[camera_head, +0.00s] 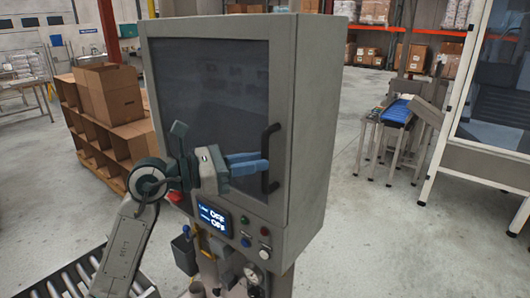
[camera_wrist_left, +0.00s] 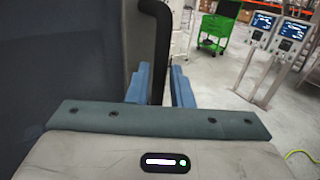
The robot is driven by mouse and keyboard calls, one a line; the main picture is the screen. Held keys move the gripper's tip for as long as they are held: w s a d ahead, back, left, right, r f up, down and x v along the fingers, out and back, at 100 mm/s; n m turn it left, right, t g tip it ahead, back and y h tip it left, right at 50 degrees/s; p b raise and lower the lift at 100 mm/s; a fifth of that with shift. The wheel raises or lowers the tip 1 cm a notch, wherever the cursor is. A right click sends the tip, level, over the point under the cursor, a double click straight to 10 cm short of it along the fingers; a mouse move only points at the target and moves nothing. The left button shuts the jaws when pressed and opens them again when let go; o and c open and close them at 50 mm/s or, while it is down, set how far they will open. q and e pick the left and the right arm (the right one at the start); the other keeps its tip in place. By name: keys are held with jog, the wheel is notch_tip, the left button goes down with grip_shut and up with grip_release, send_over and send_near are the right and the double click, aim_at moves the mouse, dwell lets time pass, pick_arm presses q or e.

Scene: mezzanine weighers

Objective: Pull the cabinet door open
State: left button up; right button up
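The grey cabinet (camera_head: 307,110) stands in the middle of the head view. Its dark-windowed door (camera_head: 210,85) appears closed. A black vertical handle (camera_head: 268,140) runs along the door's right side; it also shows in the left wrist view (camera_wrist_left: 163,45). My left gripper (camera_head: 262,165) comes from the left across the door front. The fingers hide part of the handle. My right gripper is not in view.
A control panel (camera_head: 214,217) with a display and buttons lies below the door. Cardboard boxes on a wooden shelf (camera_head: 100,160) stand at left. A roller conveyor (camera_head: 75,280) is at lower left. The floor (camera_head: 370,230) right of the cabinet is clear.

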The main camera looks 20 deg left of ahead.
pick_arm(q)
jog(key=shift+p+x, duration=0.65)
jog(key=shift+x, duration=0.8)
grip_shut()
